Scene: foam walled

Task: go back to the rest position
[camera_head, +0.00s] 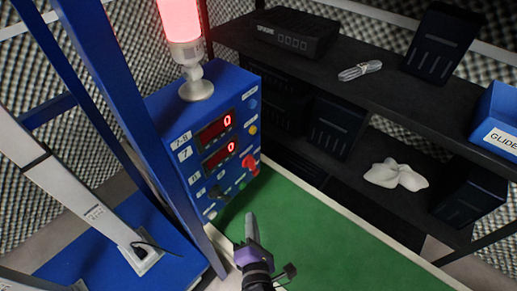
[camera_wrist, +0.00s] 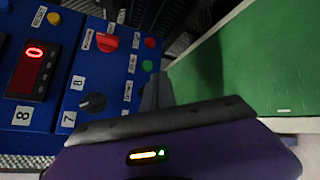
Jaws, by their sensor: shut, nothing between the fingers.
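My gripper (camera_head: 251,222) is shut and empty, above the near left part of the green mat, close to the lower front of the blue control box (camera_head: 172,122). In the wrist view its grey fingers (camera_wrist: 157,93) point toward the gap between the box and the green surface (camera_wrist: 240,70). The box carries two red displays that each show 0, a red knob (camera_head: 249,163), a black knob (camera_wrist: 93,103) and several small coloured buttons. I see no contact between the fingers and the box, though the gap is hard to judge.
A lit red beacon (camera_head: 181,25) stands on the box. Blue posts (camera_head: 113,90) rise at left. A black shelf (camera_head: 385,95) behind the green mat (camera_head: 335,248) holds black devices, a coiled cable (camera_head: 360,70), a white cloth-like item (camera_head: 396,174) and a blue bin (camera_head: 497,122). The mat is clear at right.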

